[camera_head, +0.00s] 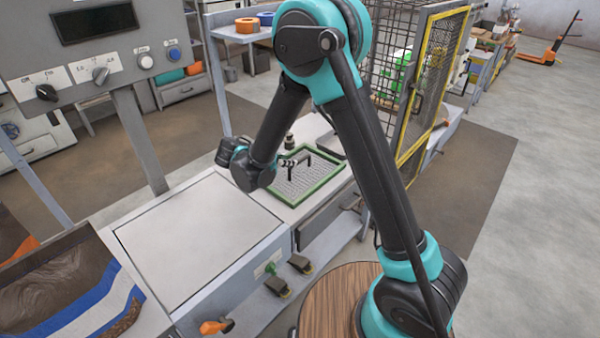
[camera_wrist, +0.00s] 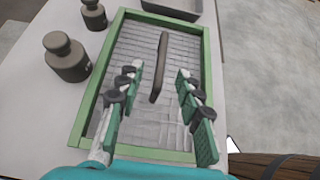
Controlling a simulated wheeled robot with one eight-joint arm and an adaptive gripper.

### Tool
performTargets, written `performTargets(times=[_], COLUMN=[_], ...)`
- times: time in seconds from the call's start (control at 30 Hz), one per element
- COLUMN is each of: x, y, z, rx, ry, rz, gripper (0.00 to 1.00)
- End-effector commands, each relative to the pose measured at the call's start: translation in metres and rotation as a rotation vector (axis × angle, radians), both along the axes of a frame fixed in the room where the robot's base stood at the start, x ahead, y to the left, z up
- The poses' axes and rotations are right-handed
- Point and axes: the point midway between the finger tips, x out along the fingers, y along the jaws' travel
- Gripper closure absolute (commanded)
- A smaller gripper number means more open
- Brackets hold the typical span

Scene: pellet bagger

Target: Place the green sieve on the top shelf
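The green sieve (camera_head: 331,180) lies flat on the light bench, a green rectangular frame around grey mesh. It also fills the middle of the wrist view (camera_wrist: 209,60). A dark bar handle (camera_wrist: 161,66) stands across its middle. My gripper (camera_head: 290,163) is over the sieve, and in the wrist view its two green-padded fingers (camera_wrist: 160,85) are spread open. The handle lies between and a little beyond the fingers, with gaps on both sides. I cannot tell which surface in view is the top shelf.
Two dark weights, one large (camera_wrist: 67,60) and one small (camera_wrist: 94,14), stand left of the sieve. A grey tray (camera_wrist: 175,7) sits beyond it. A wire cage (camera_head: 437,75) with a yellow frame stands behind. A round wooden top (camera_head: 335,295) is near the front.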

Motion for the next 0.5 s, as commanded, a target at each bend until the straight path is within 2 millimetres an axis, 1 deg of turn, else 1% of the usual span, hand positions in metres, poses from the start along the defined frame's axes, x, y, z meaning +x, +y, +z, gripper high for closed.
performTargets(times=[0.03,0.13,0.5], x=[0.006,0.015,0.031], y=[-0.005,-0.012,-0.025], z=[-0.005,-0.013,-0.026], rx=[0.000,0.000,0.001], ry=[0.000,0.000,0.001], rz=[-0.002,-0.003,-0.001], gripper=[0.64,0.64,0.64])
